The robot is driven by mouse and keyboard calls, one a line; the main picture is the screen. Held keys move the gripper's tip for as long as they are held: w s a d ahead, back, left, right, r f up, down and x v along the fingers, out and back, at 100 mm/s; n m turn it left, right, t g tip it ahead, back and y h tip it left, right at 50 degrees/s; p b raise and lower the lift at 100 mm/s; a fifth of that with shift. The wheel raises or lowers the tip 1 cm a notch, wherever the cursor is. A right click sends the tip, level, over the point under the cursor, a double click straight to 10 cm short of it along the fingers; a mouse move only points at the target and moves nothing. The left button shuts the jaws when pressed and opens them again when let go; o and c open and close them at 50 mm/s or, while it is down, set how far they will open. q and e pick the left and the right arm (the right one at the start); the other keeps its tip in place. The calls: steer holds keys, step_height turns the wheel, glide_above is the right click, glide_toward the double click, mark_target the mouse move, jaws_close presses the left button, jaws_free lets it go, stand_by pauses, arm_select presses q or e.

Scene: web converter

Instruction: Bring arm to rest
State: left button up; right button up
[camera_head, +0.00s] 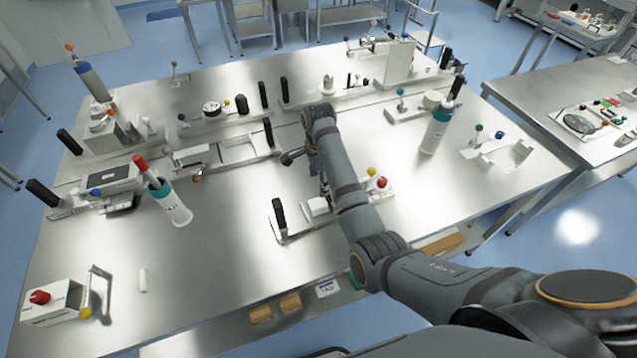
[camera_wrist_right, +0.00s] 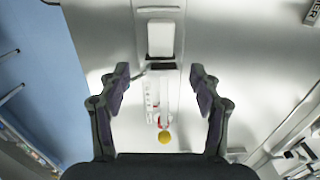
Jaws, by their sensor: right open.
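My right arm reaches in from the lower right over the steel table (camera_head: 235,240) in the head view. Its gripper is mostly hidden behind my own arm there. In the right wrist view the right gripper (camera_wrist_right: 160,78) is open, with its two fingers apart and nothing held. Below it is a fixture with a white block (camera_wrist_right: 161,38) and a yellow knob (camera_wrist_right: 164,138). In the head view this fixture shows a white block (camera_head: 316,206), a yellow knob (camera_head: 371,171) and a red knob (camera_head: 382,183). My left gripper is not in view.
A white bottle with a teal collar (camera_head: 172,203) stands left of my arm, another (camera_head: 435,130) to its right. A box with a red button (camera_head: 52,300) is at the front left. Several fixtures line the back. The front middle of the table is mostly clear.

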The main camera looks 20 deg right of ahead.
steer(key=s+d+f+n+t, duration=0.2)
steer(key=s+d+f+n, duration=0.45)
steer(key=s, duration=0.45)
steer(key=s+d+r+n+t+h, duration=0.1)
steer(key=s+d+r+n+t, duration=0.15)
steer(key=s+n, duration=1.1)
steer(key=s+d+f+m+g+b, duration=0.15)
steer(key=f+b, duration=0.25)
steer(key=f, duration=1.1)
steer(key=s+f+m+g+b, duration=0.1)
steer(key=s+f+b, duration=0.15)
steer(key=f, duration=1.25)
arm_select(q)
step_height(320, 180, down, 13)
steer(key=b, duration=0.6)
steer(key=shift+b, duration=0.3)
arm_select(e)
steer(key=s+f, duration=0.9)
steer(key=f, duration=0.3)
steer(key=s+d+f, duration=0.1)
steer(key=s+f, duration=0.8)
steer(key=f, duration=0.2)
steer(key=shift+d+f+g, duration=0.25)
steer(key=shift+f+g, duration=0.1)
steer(key=shift+g, duration=0.05)
